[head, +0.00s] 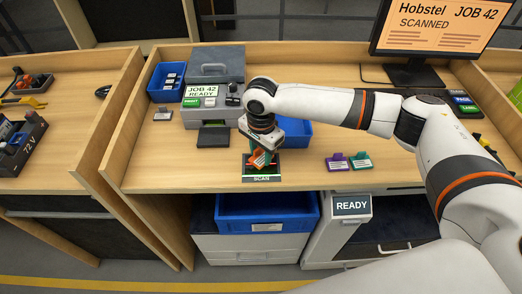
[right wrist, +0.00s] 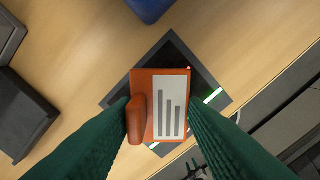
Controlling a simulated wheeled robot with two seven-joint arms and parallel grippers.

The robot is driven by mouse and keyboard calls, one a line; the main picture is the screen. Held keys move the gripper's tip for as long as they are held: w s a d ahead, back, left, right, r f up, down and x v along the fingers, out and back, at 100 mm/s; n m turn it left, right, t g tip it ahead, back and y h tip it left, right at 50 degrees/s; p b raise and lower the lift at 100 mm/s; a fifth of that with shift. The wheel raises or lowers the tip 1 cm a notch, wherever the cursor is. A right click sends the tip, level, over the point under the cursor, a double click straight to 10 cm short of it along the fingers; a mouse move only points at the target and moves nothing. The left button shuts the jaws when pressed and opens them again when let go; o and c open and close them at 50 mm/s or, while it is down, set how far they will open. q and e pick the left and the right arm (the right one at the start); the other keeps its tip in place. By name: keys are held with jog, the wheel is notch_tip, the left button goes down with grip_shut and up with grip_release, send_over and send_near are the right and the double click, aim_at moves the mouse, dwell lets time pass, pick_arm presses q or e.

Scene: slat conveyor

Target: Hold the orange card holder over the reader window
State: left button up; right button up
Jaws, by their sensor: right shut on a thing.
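The orange card holder (head: 260,158) is held in my right gripper (head: 262,152) at the front of the table in the head view. The right wrist view shows the card holder (right wrist: 160,108) between the two green fingers, with its white label facing the camera. It is over the black reader window (right wrist: 181,60), and covers much of it. The reader (head: 262,173) has a green strip marked SCAN along its front edge. I cannot tell the height of the gap between holder and reader. My left gripper is not in view.
A purple card holder (head: 337,162) and a green one (head: 361,161) lie to the right on the table. A grey label printer (head: 207,118) stands behind left. A blue bin (head: 297,134) is behind the gripper.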

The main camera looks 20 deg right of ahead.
jog(key=shift+r+p, duration=2.6)
jog(key=shift+p, duration=0.1)
jog(key=shift+f, duration=0.1)
